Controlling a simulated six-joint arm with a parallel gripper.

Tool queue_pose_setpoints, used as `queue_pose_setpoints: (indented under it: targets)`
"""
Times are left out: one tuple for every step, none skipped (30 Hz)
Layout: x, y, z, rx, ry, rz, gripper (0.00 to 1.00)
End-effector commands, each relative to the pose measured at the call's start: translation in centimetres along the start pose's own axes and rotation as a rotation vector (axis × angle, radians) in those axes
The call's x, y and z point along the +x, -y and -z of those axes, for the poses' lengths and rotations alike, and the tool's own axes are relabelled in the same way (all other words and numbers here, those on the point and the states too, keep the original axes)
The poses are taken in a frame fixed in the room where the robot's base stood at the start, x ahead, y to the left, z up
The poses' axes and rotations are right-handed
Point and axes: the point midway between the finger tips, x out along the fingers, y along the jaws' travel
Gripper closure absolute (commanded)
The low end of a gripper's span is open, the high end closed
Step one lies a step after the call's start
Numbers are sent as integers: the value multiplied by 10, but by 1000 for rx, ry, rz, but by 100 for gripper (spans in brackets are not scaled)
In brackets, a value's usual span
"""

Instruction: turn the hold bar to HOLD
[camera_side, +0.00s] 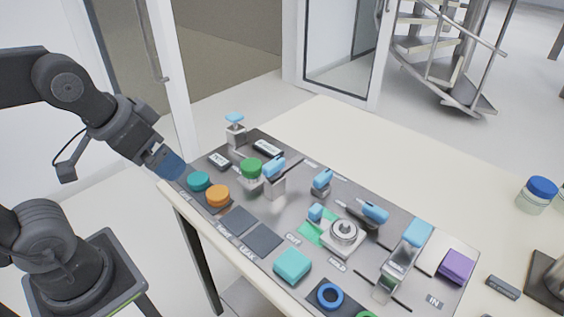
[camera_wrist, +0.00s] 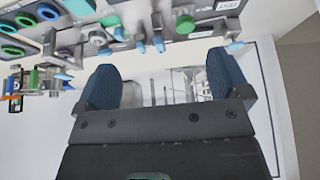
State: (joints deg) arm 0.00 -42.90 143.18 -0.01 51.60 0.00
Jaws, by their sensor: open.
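I cannot tell for certain which part is the hold bar. My gripper (camera_side: 168,163) is above the panel's left end, apart from the hub. In the wrist view my gripper (camera_wrist: 160,88) has its fingers wide apart, with nothing between them.
Teal (camera_side: 198,181), orange (camera_side: 218,195) and green (camera_side: 251,168) knobs stand near my gripper. A large blue-tipped lever (camera_side: 416,233) and a purple block (camera_side: 456,266) are at the right end. A blue-lidded jar (camera_side: 537,194) stands beyond.

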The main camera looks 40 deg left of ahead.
Motion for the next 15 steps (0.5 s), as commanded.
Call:
queue_pose_setpoints:
  targets:
    - [0, 0, 3, 0, 4, 0, 11]
    - [-1, 0, 6, 0, 9, -1, 13]
    - [-1, -1, 10, 0, 21, -1, 17]
    - [-1, -1, 16, 0, 31, -2, 20]
    - [-1, -1, 22, 0, 44, -2, 23]
    - [-1, -2, 32, -1, 65, -3, 27]
    - [0, -2, 40, -1, 84, -4, 30]
    - [1, -3, 50, -1, 102, -5, 33]
    - [4, -4, 63, -1, 130, -6, 36]
    - [6, -5, 73, -1, 150, -6, 39]
    - [9, -6, 82, -1, 171, -6, 42]
    - [14, -7, 95, -1, 197, -7, 46]
    - [18, -8, 104, 0, 218, -7, 49]
    - [23, -9, 113, 0, 239, -7, 49]
    - [30, -11, 125, 0, 264, -7, 49]
